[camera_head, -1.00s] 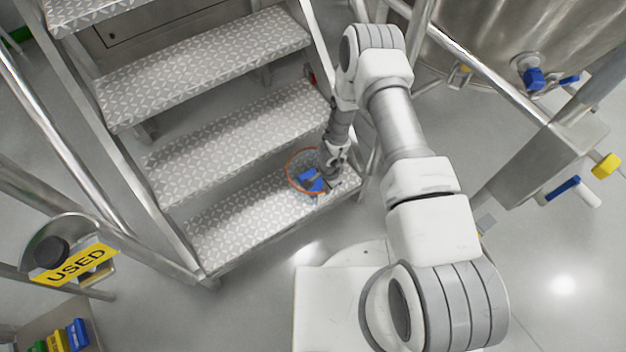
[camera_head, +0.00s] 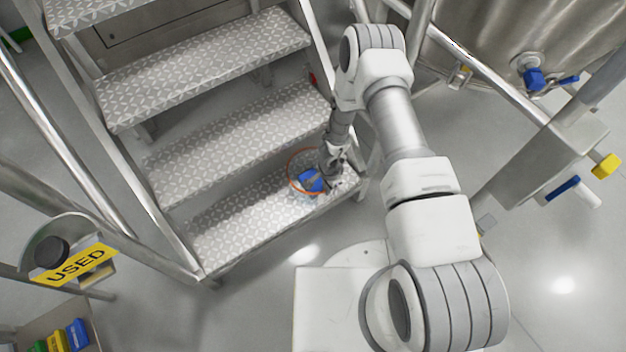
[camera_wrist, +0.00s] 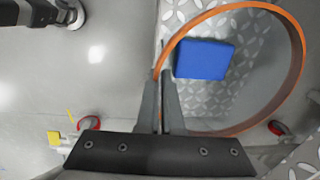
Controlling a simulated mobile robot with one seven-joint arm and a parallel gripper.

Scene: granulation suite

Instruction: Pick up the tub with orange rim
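The tub with orange rim (camera_head: 291,180) is on the lowest step's right end in the head view. It is see-through and round, with a blue block (camera_head: 310,181) inside. In the wrist view its orange rim (camera_wrist: 298,60) arcs across the right half, and the blue block (camera_wrist: 204,59) lies near its left side. My gripper (camera_wrist: 161,84) points at the rim's left side, its two fingers close together with the tub's wall between them. It appears shut on the rim. Whether the tub is lifted off the step cannot be told.
The metal stairs (camera_head: 205,125) have patterned treads, and the second step overhangs behind the tub. A steel vessel (camera_head: 520,35) with blue-handled valves stands at upper right. A yellow USED sign (camera_head: 77,265) is at lower left.

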